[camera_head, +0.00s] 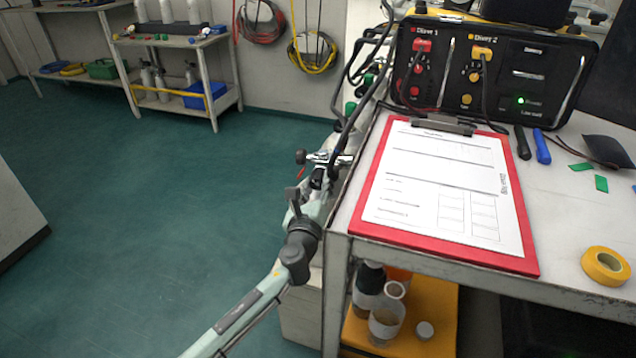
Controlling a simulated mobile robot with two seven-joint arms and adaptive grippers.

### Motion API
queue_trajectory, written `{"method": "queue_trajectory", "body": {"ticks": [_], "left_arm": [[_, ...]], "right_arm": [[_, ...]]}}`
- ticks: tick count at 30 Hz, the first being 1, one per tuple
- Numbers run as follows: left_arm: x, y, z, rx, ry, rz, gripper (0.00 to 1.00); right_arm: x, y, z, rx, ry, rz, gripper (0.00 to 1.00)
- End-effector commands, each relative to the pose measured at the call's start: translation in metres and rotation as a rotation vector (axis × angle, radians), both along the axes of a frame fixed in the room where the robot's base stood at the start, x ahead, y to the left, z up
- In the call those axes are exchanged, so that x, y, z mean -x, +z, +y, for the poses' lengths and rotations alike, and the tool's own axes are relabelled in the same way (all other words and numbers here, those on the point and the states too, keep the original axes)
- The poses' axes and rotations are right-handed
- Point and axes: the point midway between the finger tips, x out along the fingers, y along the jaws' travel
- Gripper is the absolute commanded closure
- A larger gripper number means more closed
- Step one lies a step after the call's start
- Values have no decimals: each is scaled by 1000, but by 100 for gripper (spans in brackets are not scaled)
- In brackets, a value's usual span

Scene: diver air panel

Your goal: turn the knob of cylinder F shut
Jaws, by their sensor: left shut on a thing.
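My left arm reaches up from the bottom, and its gripper (322,174) is at a chrome cylinder valve (328,157) beside the table's left edge. The gripper is shut on what looks like this valve's knob, which the fingers mostly hide. A small black end piece (300,157) sticks out to the left of the valve. I cannot read a letter here, so I cannot tell whether this is cylinder F. The cylinder's body is hidden behind the table and my gripper. My right gripper is not in view.
The table holds a red clipboard (527,262), a black diver panel (563,83) and yellow tape (606,266). Black hoses (365,92) run down close to the gripper. Jars (386,318) stand on the lower shelf. The green floor (130,210) at left is clear.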

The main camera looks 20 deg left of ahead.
Motion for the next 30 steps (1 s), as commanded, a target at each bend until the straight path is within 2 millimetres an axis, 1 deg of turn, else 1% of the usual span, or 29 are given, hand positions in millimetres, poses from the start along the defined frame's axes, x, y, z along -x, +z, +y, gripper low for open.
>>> {"method": "queue_trajectory", "body": {"ticks": [11,20,30], "left_arm": [[0,-1,0,-358,-1,38,94],[0,-2,1,-640,0,68,94],[0,-2,1,-960,-1,103,94]], "right_arm": [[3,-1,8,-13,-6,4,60],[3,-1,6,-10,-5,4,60],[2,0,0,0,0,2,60]]}}
